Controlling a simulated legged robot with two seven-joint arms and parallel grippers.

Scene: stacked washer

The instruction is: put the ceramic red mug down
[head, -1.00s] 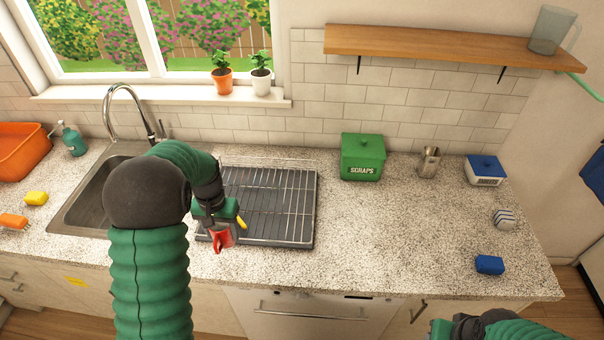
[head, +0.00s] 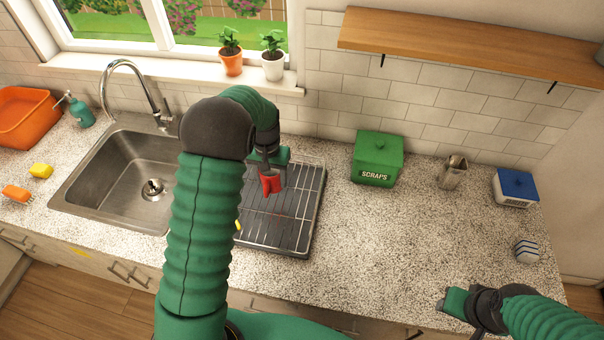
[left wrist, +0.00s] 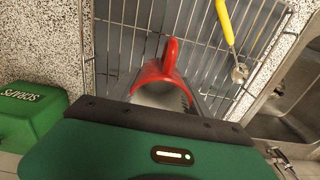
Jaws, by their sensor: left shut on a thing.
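The red mug (head: 271,184) is in my left gripper (head: 270,168), over the back part of the wire dish rack (head: 299,215). In the left wrist view the mug (left wrist: 160,72) shows its red rim and handle, with the rack's wires (left wrist: 133,42) beyond it. My left gripper is shut on the mug; its fingers are mostly hidden. I cannot tell whether the mug touches the wires. My right gripper (head: 449,303) is over the counter's front right, away from the mug; its finger opening is unclear.
A yellow-handled utensil (left wrist: 225,22) lies on the rack, near the sink (head: 120,180). The green scraps bin (head: 377,158) stands right of the rack. A metal cup (head: 453,172) and blue-lidded box (head: 515,187) are farther right. The middle counter is clear.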

